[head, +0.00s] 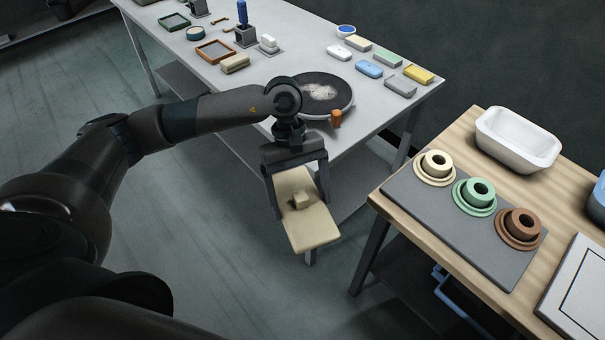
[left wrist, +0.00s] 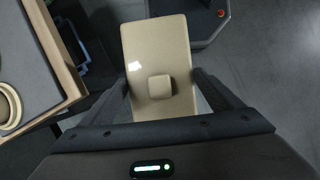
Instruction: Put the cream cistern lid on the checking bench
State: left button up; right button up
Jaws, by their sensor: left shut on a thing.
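The cream cistern lid (head: 312,229) is a flat rectangular plate with a small block-like knob on its face. My left gripper (head: 297,188) is shut on it, with a finger at each long side. The lid hangs tilted above the floor, in the gap between the two tables, apart from both. In the left wrist view the lid (left wrist: 160,52) sits between the fingers with its knob facing the camera. The wooden-topped bench (head: 468,128) stands to the right of the lid. No bench carries a readable label. My right gripper is not in view.
On the wooden bench, a grey mat (head: 480,246) bears cream, green and brown ringed pieces; a white basin (head: 517,140) and a framed white board (head: 585,290) stand nearby. The long grey table (head: 290,60) holds a round dark plate (head: 340,104) and several small blocks and tools.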

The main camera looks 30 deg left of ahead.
aim_at(294, 219)
pick_arm(q)
jog(key=s+f+m, duration=0.1)
jog(key=m, duration=0.1)
jog(key=s+f+m+y, duration=0.1)
jog(key=m, duration=0.1)
jog(key=s+f+m+g+y, duration=0.1)
jog(key=s+m, duration=0.1)
jog(key=m, duration=0.1)
jog(key=shift+d, duration=0.4)
jog(key=shift+s+f+m+y, duration=0.3)
jog(key=shift+m+y, duration=0.05)
jog(key=shift+m, duration=0.3)
jog(key=shift+s+f+m+y, duration=0.25)
jog(key=shift+m+y, duration=0.1)
jog(key=shift+m, duration=0.3)
jog(key=shift+a, duration=0.2)
